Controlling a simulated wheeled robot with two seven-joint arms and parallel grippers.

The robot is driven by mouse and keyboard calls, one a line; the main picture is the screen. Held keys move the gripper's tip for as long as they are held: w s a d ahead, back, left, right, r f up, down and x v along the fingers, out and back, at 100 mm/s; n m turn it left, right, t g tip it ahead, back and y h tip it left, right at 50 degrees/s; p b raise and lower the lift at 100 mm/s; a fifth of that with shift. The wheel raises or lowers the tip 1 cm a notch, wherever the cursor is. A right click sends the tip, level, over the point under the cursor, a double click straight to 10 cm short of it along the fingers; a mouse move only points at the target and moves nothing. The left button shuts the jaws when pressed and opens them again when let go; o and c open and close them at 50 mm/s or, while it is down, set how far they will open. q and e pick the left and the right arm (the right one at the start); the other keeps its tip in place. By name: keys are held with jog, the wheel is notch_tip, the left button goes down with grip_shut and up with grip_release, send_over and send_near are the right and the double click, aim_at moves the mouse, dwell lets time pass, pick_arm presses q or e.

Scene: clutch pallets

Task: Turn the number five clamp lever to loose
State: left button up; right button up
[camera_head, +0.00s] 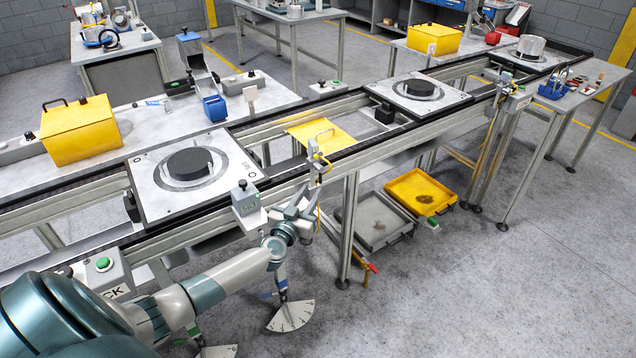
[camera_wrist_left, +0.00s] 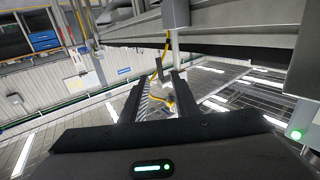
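My left gripper (camera_head: 300,205) reaches up to the front rail of the conveyor in the head view. In the left wrist view its two dark fingers (camera_wrist_left: 158,92) stand apart, with a small grey part and a yellow hose (camera_wrist_left: 166,102) seen beyond the gap; I cannot tell how far away these are. Below the rail hang a blue-marked lever (camera_head: 281,280) over a white fan-shaped scale (camera_head: 292,316) and a green-marked lever (camera_head: 193,332) over another scale (camera_head: 217,352). A red-handled lever (camera_head: 370,267) shows farther right. I cannot read which lever is number five. My right gripper is out of view.
A pallet with a dark disc (camera_head: 190,190) lies on the conveyor. Yellow (camera_head: 421,194) and grey (camera_head: 376,222) trays sit low to the right. The floor in front is clear.

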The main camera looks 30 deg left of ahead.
aim_at(320, 179)
pick_arm(q)
jog(key=shift+w+a+b, duration=0.2)
jog(key=shift+w, duration=0.95)
jog(key=shift+w+a+b, duration=0.25)
jog(key=shift+w, duration=0.85)
jog(key=shift+w+a+b, duration=0.2)
jog(key=shift+w, duration=0.95)
jog(key=shift+c, duration=0.3)
grip_shut()
